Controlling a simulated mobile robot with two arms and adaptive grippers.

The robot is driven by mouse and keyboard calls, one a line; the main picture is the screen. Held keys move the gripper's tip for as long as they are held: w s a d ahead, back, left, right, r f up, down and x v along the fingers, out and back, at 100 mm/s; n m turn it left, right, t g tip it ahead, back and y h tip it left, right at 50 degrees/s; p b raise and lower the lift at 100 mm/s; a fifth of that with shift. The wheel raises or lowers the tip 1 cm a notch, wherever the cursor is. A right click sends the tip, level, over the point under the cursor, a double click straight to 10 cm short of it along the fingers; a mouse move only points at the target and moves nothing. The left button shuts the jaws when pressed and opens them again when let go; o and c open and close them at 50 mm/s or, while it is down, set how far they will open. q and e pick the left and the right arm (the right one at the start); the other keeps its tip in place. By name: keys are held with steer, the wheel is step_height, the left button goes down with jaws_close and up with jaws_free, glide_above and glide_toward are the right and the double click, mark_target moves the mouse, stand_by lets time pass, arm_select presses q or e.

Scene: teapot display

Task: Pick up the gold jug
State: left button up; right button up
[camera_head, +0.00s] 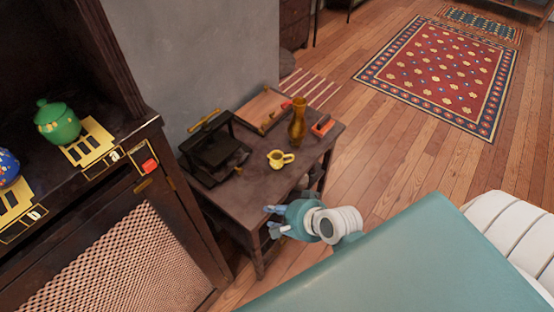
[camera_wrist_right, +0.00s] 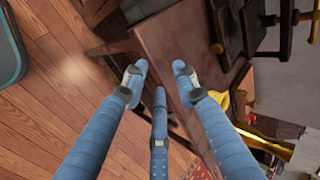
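On the small dark wooden table (camera_head: 253,188) stand two golden vessels: a tall, slim gold jug (camera_head: 297,122) towards the back, and a small yellow cup (camera_head: 277,159) with a handle in front of it. Both are upright. My right gripper (camera_head: 271,221) is beside the table's near right edge, apart from both vessels. In the right wrist view its blue fingers (camera_wrist_right: 160,78) are spread with nothing between them, pointing at the table edge. Gold shapes (camera_wrist_right: 264,140) show at the right there, partly hidden by a finger. My left gripper is not in view.
A dark metal device (camera_head: 213,152), a wooden board (camera_head: 264,108) and a red-topped block (camera_head: 322,125) share the tabletop. A dark cabinet (camera_head: 190,235) with a green pot (camera_head: 58,125) stands left. Wooden floor (camera_head: 385,165) is clear right of the table.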

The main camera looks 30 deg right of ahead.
steer(key=w+d+r+m+t, duration=0.2)
steer(key=w+d+m+t, duration=0.15)
steer(key=w+m, duration=0.4)
steer(key=m+t+h, duration=0.2)
steer(key=m+h, duration=0.3)
steer(key=m, duration=1.2)
glide_toward(293, 157)
steer(key=w+b, duration=0.1)
steer(key=w+f+b, duration=0.1)
steer(key=w, duration=0.1)
steer(key=shift+w+d+f+m, duration=0.1)
steer(key=shift+w+d+m, duration=0.15)
steer(key=shift+m, duration=0.1)
steer(key=shift+w+f+b, duration=0.1)
steer(key=shift+w+b, duration=0.15)
steer(key=shift+b, duration=0.05)
steer(key=b+x, duration=0.2)
steer(key=f+b+x, duration=0.1)
steer(key=b+x, duration=0.1)
steer(key=shift+w+d+f, duration=0.1)
steer(key=shift+d+f, duration=0.05)
steer(key=shift+w, duration=0.2)
steer(key=shift+s, duration=0.1)
steer(key=shift+c, duration=1)
jaws_close()
